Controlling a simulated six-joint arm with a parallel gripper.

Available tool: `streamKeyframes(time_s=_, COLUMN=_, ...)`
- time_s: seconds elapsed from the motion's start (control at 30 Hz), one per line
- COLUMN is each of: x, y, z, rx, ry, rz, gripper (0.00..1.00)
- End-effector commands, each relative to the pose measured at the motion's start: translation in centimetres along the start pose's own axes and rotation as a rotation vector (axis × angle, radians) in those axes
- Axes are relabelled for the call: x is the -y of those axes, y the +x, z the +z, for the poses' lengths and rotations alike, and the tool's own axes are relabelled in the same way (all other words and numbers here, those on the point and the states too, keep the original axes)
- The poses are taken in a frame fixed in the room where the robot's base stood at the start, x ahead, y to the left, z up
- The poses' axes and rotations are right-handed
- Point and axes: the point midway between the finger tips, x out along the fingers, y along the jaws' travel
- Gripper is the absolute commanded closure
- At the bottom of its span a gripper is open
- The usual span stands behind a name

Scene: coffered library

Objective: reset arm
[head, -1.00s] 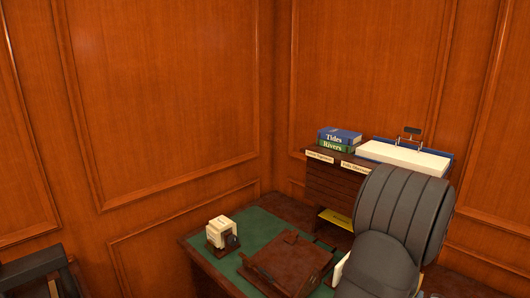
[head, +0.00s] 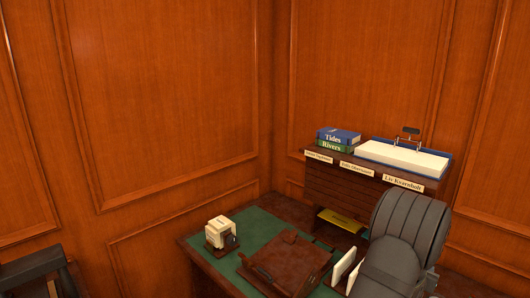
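My gripper does not show in the head view. A dark grey ribbed part of my arm (head: 405,235) fills the lower right, in front of the desk's right end. It hides part of the desk and the lower right of the wooden cabinet behind.
The green-topped desk (head: 262,222) holds a cream block-like device (head: 220,231), a brown leather case (head: 288,264) and white upright pieces (head: 343,267). Blue and green books (head: 338,140) and a white-and-blue tray (head: 400,157) top the labelled cabinet (head: 345,189). A dark chair-like shape (head: 35,268) stands lower left.

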Motion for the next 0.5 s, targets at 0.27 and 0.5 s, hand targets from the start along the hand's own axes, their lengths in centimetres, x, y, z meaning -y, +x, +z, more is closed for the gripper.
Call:
streamKeyframes(time_s=0.27, x=0.0, y=-1.2, z=-3.6, rx=0.0, ry=0.0, rz=0.0, gripper=0.62)
streamKeyframes(time_s=0.5, x=0.0, y=-1.5, z=-4.6, rx=0.003, ry=0.0, rz=0.0, gripper=0.62)
